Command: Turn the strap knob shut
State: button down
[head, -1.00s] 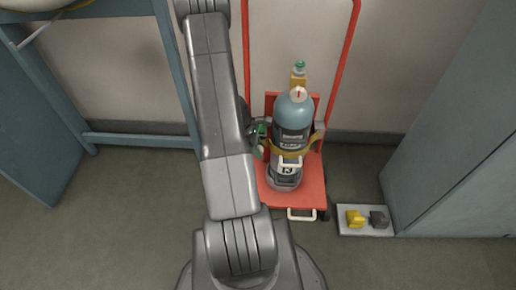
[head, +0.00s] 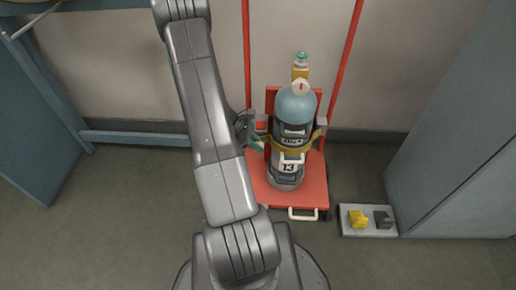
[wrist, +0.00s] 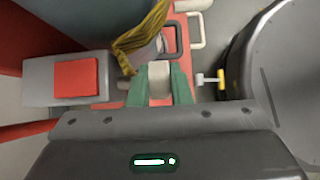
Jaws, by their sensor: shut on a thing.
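The pale strap knob (wrist: 159,78) sits between the two green fingers of my gripper (wrist: 160,86) in the wrist view, and they are shut on it. A short grey shaft shows left of the fingers, beside a grey box with a red square (wrist: 76,78). In the head view my gripper (head: 258,146) is at the left side of the blue-grey cylinder (head: 296,106), below the red square. The yellow strap (head: 291,150) goes around the cylinder's front and also shows in the wrist view (wrist: 138,42). The knob is hidden in the head view.
The cylinder stands upright on a red trolley (head: 316,180) with tall red rails. A yellow-necked bottle (head: 300,68) is behind it. A low tray (head: 366,232) with a yellow and a dark block lies right, by a grey cabinet (head: 470,140). A blue frame (head: 130,138) stands left.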

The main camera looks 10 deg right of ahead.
jog(key=h, duration=0.1)
jog(key=h+b, duration=0.1)
jog(key=h, duration=0.1)
jog(key=shift+a+f, duration=0.25)
jog(key=shift+f, duration=0.05)
jog(key=h+b, duration=0.1)
jog(key=g+h+b, duration=0.1)
jog(key=h, duration=0.1)
jog(key=shift+w+a+f+h, duration=0.1)
jog(key=shift+a+f+h, duration=0.05)
jog(key=shift+h, duration=0.15)
jog(key=h, duration=0.1)
jog(key=h+b, duration=0.1)
jog(key=g+h, duration=0.1)
jog(key=h, duration=0.1)
jog(key=shift+a+f+b, duration=0.1)
jog(key=shift+f+b, duration=0.15)
jog(key=shift+b, duration=0.15)
jog(key=shift+g+h+b, duration=0.3)
jog(key=shift+h+b, duration=0.3)
jog(key=shift+h, duration=0.8)
jog(key=c, duration=1.3)
grip_release()
